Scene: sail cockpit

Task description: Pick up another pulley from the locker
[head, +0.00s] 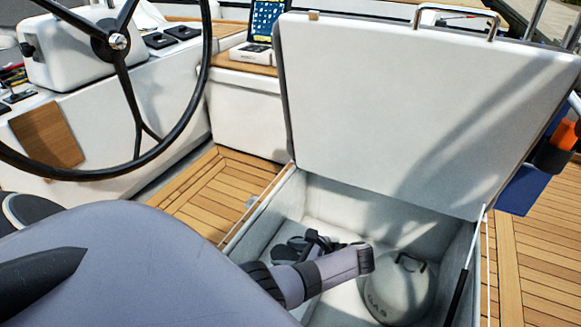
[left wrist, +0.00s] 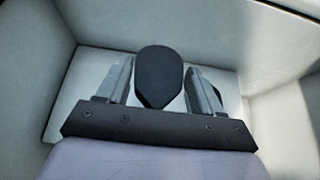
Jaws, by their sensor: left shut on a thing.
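The open locker (head: 265,215) has pale walls and a pale floor. My left arm reaches down into it, and my left gripper (head: 305,245) is low inside, near the back left of the locker. In the head view the dark shapes at the gripper are too small and overlapped to tell apart. My right gripper is not in view.
A pale gas bottle (head: 400,288) stands in the locker to the right of my left arm. The raised lid (head: 385,110) stands behind the opening, with a strut (head: 462,280) at the right. The steering wheel (head: 118,42) is at upper left. Teak floor (head: 215,195) lies left of the locker.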

